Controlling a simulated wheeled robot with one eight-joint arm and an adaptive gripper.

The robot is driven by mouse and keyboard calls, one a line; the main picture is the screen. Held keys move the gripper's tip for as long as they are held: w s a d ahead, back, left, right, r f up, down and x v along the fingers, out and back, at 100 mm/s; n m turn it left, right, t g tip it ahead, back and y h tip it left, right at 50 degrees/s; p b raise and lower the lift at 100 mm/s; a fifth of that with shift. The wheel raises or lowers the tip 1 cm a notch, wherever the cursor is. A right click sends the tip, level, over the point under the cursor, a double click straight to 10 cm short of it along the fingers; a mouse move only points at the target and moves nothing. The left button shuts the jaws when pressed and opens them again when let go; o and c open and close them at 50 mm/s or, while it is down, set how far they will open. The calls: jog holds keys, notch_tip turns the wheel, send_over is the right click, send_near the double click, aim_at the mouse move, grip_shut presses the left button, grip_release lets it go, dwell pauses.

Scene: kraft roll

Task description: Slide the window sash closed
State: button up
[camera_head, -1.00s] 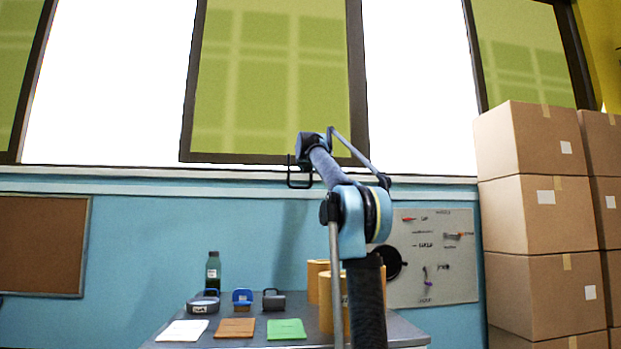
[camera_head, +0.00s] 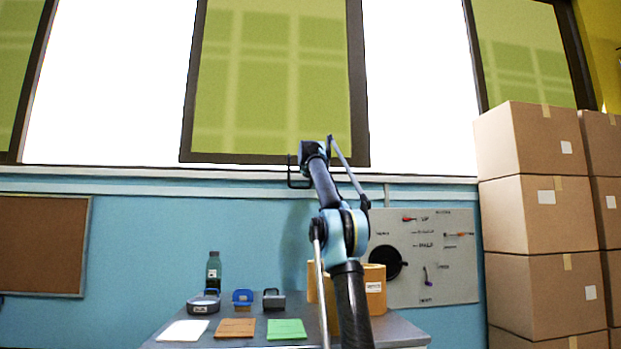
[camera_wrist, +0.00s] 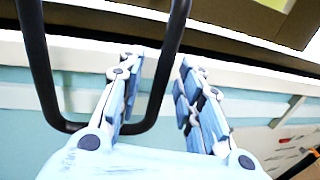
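The window sash (camera_head: 275,80) is a green-tinted pane in a dark frame, in the middle of the head view. Bright bare openings lie on its left and right. A black U-shaped handle (camera_head: 289,172) hangs near the sash's lower right, and it shows large in the wrist view (camera_wrist: 40,70). My gripper (camera_head: 306,152) is raised at the handle. In the wrist view its fingers (camera_wrist: 160,65) are apart, with the handle's right-hand bar between them. The left finger appears inside the loop. Contact with the bar cannot be told.
A white sill (camera_head: 120,172) runs below the window. A grey table (camera_head: 395,330) stands below with a bottle (camera_head: 213,270), several small items and tan rolls (camera_head: 374,290). Stacked cartons (camera_head: 540,215) stand at the right.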

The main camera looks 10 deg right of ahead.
jog(key=shift+w+d, duration=0.15)
jog(key=shift+w, duration=0.4)
grip_shut()
